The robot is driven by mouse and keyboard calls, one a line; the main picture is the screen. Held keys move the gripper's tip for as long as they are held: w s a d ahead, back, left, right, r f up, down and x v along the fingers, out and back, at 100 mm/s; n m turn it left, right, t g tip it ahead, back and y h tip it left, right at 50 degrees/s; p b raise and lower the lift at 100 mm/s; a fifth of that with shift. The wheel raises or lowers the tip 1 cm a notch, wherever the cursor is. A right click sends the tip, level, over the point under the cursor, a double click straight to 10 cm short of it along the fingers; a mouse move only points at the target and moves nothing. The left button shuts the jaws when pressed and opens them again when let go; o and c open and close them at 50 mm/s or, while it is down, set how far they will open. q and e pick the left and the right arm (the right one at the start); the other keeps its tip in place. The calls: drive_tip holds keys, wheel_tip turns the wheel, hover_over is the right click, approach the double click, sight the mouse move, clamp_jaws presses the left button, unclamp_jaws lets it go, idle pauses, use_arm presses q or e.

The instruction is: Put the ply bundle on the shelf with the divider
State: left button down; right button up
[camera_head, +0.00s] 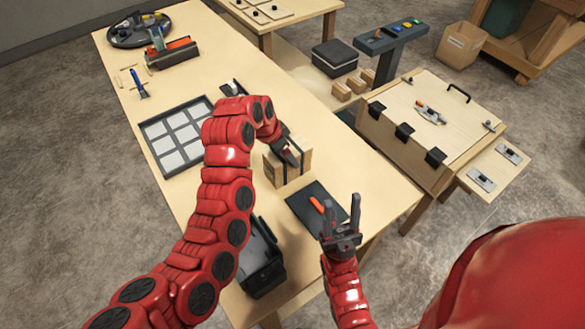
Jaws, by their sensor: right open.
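A light wooden block with a dark band (298,168), which looks like the ply bundle, stands on the long worktable (340,150). My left gripper (289,152) is at its top, partly hidden by its own arm. I cannot tell whether its fingers are closed on the block. My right gripper (342,215) is open and empty, fingers upward, near the front right edge of the table. I cannot make out for certain which surface is the shelf with the divider.
A dark tray with an orange-handled tool (316,204) lies between the block and my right gripper. A grid panel (176,137) lies left, a black bin (262,272) in front. A wooden chest (425,125) stands right. The table's far middle is mostly clear.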

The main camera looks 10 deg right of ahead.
use_arm(q)
wheel_tip(320, 180, down, 6)
drive_tip(key=p, duration=0.2)
drive_tip(key=shift+p, duration=0.3)
drive_tip(key=shift+f, duration=0.15)
